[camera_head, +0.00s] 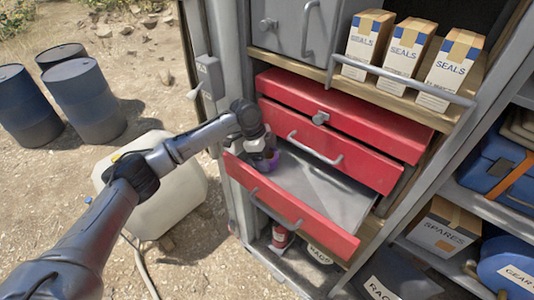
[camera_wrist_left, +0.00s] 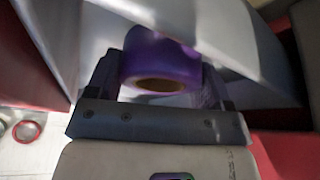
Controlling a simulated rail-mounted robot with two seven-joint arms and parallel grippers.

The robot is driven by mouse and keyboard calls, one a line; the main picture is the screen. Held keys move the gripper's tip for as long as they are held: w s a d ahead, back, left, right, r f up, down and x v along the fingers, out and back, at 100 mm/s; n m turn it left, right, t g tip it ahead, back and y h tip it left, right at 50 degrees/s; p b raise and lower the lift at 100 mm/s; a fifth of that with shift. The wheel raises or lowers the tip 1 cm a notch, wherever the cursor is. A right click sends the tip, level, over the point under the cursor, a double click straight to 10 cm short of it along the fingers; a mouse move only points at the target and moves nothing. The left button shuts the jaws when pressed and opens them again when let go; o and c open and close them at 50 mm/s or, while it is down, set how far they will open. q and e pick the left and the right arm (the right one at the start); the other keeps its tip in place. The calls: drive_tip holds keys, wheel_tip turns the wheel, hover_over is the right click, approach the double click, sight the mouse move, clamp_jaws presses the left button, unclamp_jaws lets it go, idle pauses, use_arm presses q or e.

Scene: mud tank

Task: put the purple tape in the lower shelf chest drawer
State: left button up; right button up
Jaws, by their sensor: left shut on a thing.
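The purple tape (camera_head: 273,161) is a roll between the fingers of my left gripper (camera_head: 266,163). In the left wrist view the purple tape (camera_wrist_left: 160,58) fills the gap between both fingers, and the left gripper (camera_wrist_left: 158,82) is shut on it. The lower red drawer (camera_head: 318,231) of the chest is pulled out, with a bare grey floor (camera_head: 330,190). The tape is over the left rear part of this drawer, below the upper drawers. I cannot tell whether it touches the drawer floor. My right gripper is not in view.
Red upper drawers (camera_head: 350,148) overhang the open drawer's back. Boxes marked SEALS (camera_head: 404,50) stand on the shelf above. A white container (camera_head: 160,200) and blue barrels (camera_head: 90,100) stand outside at left.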

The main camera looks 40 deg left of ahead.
use_arm(q)
drive_tip(key=shift+f, duration=0.2)
drive_tip(key=o, duration=1)
drive_tip(key=shift+c, duration=0.2)
drive_tip(key=b+v, duration=0.3)
drive_tip(key=v, duration=0.9)
drive_tip(key=shift+r, duration=0.15)
